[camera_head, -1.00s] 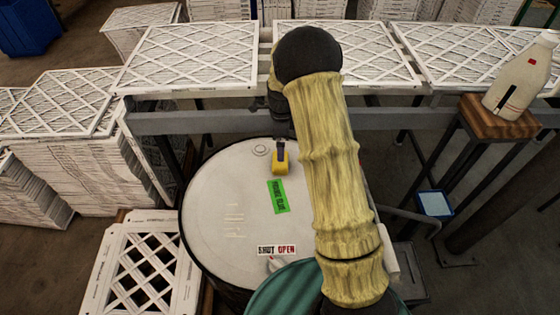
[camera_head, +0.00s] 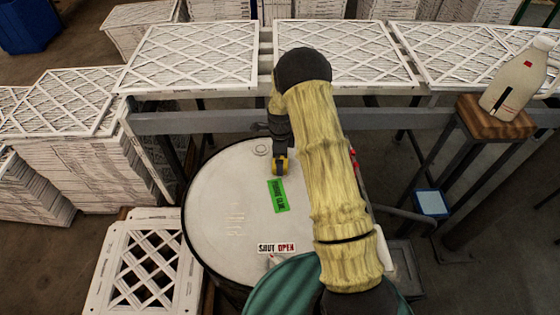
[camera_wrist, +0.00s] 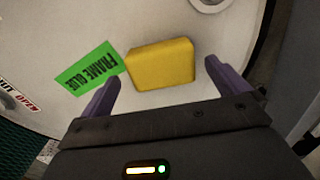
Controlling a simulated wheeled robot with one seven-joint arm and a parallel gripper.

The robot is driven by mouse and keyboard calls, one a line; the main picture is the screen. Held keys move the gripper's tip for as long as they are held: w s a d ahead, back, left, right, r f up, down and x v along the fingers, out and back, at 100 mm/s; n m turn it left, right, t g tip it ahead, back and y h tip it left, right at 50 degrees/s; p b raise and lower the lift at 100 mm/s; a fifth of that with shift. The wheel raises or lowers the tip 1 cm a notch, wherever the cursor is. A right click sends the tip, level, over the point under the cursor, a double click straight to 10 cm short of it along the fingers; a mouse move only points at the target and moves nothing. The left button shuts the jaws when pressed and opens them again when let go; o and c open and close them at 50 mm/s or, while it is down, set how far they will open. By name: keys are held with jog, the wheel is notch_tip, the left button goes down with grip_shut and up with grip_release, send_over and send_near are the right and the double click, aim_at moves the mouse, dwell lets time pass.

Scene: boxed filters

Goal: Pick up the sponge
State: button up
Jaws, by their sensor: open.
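The sponge (camera_wrist: 161,65) is a yellow block lying on the pale drum lid (camera_wrist: 60,28) in the wrist view, beside a green "FRAME GLUE" label (camera_wrist: 88,66). My gripper (camera_wrist: 163,82) is open, with its two purple fingers apart. The sponge lies between and just beyond the fingertips, and I cannot tell whether they touch it. In the head view my gripper (camera_head: 281,168) is over the upper right of the drum lid (camera_head: 222,200). It hides most of the sponge there; a little yellow shows by the fingers.
A filter rack with a grey rail (camera_head: 200,122) runs behind the drum. A white bottle (camera_head: 520,78) stands on a wooden block (camera_head: 496,118) at right. A white lattice crate (camera_head: 150,265) is left of the drum. The lid's left side is clear.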

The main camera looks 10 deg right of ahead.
jog(key=shift+w+f+p, duration=0.1)
jog(key=shift+f+p, duration=0.3)
jog(key=shift+f, duration=1.05)
jog(key=shift+c, duration=0.2)
jog(key=c, duration=1)
